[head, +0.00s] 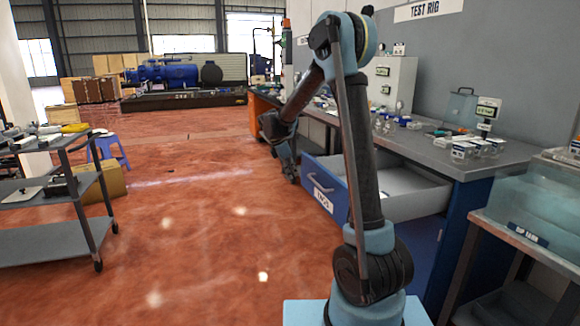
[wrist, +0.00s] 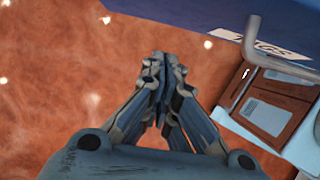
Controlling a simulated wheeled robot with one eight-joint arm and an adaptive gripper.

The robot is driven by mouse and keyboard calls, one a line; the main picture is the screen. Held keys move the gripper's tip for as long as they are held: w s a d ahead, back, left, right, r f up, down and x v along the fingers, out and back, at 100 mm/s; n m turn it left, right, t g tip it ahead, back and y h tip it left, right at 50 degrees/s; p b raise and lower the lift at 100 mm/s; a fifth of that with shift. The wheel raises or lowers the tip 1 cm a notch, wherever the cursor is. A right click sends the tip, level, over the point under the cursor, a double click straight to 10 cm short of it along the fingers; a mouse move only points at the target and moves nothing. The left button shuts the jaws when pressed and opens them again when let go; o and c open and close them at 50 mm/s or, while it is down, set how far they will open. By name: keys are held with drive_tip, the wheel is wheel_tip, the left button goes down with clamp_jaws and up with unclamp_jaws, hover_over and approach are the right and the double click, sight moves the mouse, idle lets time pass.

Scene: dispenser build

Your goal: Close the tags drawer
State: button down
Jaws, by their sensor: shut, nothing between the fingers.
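The tags drawer (head: 407,205) stands pulled out from the blue workbench in the head view, its pale inside showing. Its blue front carries a white TAGS label (head: 324,201); my arm hides part of the drawer. In the wrist view, the blue front (wrist: 205,14) and part of its label (wrist: 265,48) show at the top right. My gripper (wrist: 158,58) is shut and empty, above the floor and outside the drawer front. In the head view my gripper (head: 287,158) shows small beyond the drawer's far front corner. I cannot tell whether it touches the drawer.
The workbench top (head: 455,160) holds a grey cabinet (head: 392,82) and several small containers. A dip tank (head: 535,205) stands at the right. A grey cart (head: 45,240) and a purple stool (head: 108,150) stand at the left. The red floor between is clear.

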drive_tip(key=shift+w+d+f, duration=0.2)
drive_tip(key=shift+w+d, duration=0.05)
drive_tip(key=shift+d, duration=0.45)
drive_tip(key=shift+w+d+f, duration=0.15)
drive_tip(key=shift+w+d, duration=0.05)
drive_tip(key=shift+d, duration=0.55)
drive_tip(key=shift+w+d+f, duration=0.2)
drive_tip(key=shift+w+d, duration=0.05)
drive_tip(key=shift+d, duration=0.45)
drive_tip(key=shift+w+d, duration=0.1)
drive_tip(key=shift+d, duration=0.05)
